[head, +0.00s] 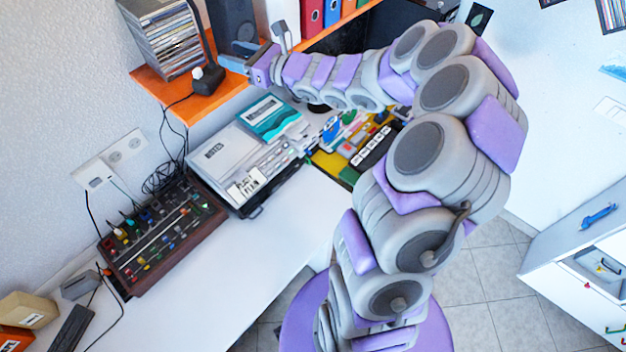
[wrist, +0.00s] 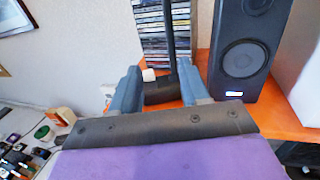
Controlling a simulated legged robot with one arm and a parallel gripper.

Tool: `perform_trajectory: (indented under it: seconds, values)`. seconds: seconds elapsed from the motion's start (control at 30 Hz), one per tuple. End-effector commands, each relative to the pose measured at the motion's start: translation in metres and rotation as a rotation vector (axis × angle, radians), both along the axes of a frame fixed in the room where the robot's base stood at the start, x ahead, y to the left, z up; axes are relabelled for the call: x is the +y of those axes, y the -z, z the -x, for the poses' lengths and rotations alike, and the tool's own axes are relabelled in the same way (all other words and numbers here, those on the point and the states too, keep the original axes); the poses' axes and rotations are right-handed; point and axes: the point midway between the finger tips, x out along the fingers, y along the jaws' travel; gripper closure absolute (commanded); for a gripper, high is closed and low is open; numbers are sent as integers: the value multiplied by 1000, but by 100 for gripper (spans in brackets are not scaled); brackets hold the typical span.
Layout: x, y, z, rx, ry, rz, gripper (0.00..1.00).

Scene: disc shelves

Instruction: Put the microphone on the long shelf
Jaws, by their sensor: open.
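A black microphone with a thin stem and a dark base stands on an orange shelf (head: 150,88) in the head view; its base (head: 208,80) is near the front edge. In the wrist view its stem (wrist: 168,30) rises upright and its base (wrist: 160,92) shows between my gripper's fingers. My gripper (head: 233,56) is open, its blue fingers pointing at the base from the right in the head view. In the wrist view the fingers (wrist: 160,76) lie on either side of the base; I cannot tell if they touch it. Another orange shelf edge (head: 345,20) runs under binders at the top.
A stack of discs (head: 165,40) stands behind the microphone, and a black speaker (wrist: 243,50) stands close on its right in the wrist view. Below is a white desk (head: 255,255) with a mixer (head: 160,230) and a grey device (head: 235,165).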

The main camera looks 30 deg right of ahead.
Motion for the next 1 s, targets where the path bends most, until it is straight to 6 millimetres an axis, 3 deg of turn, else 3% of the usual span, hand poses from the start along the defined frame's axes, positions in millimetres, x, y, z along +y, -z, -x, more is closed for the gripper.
perform_trajectory:
  seconds: [0.07,0.17,0.3,0.4,0.47,0.57,0.7,0.9,1.0]
  values:
    - [28,-12,12,-42,-77,66,55]
    - [86,-29,47,-134,-253,224,55]
    - [170,-33,129,-295,-577,507,55]
    - [203,-20,192,-398,-807,714,55]
    - [213,-7,230,-452,-944,830,55]
    - [210,18,289,-520,-1172,1023,55]
    - [174,51,359,-576,-1480,1287,55]
    - [94,73,421,-546,-1835,1575,55]
    - [66,74,435,-512,-1940,1659,55]
